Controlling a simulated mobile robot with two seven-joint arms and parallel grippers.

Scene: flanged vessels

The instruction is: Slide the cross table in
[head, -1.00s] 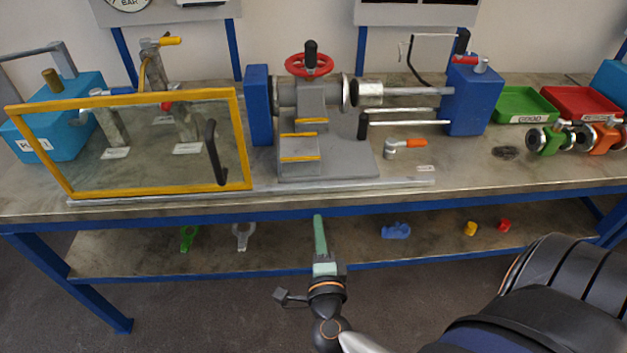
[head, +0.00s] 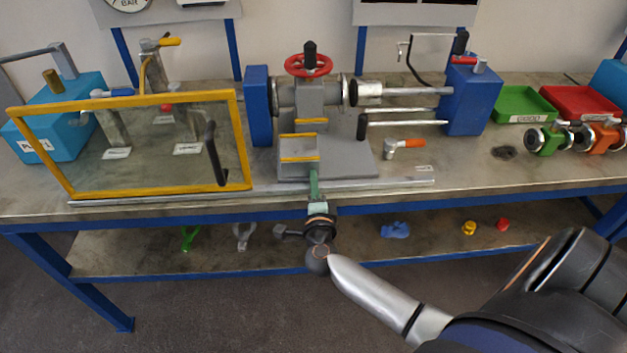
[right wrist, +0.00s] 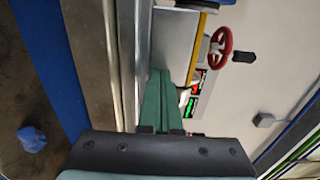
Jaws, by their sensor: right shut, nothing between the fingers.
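The cross table is a grey stepped block with yellow stripes (head: 298,158) on the grey base plate, in the middle of the bench. It also shows as a grey face with a yellow edge in the right wrist view (right wrist: 172,45). My right gripper (head: 314,178) is shut and empty, its green fingers at the front of the block. The fingers (right wrist: 160,85) point at the grey face in the right wrist view; I cannot tell if they touch it. A red handwheel (head: 309,65) stands behind the block. My left gripper is not in view.
A yellow-framed clear guard (head: 242,140) stands left of the block. A front rail (head: 360,185) runs along the bench edge. A blue end block (head: 470,100) with rods stands right. An orange-handled part (head: 405,147) lies nearby. Green (head: 500,118) and red trays (head: 560,116) are farther right.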

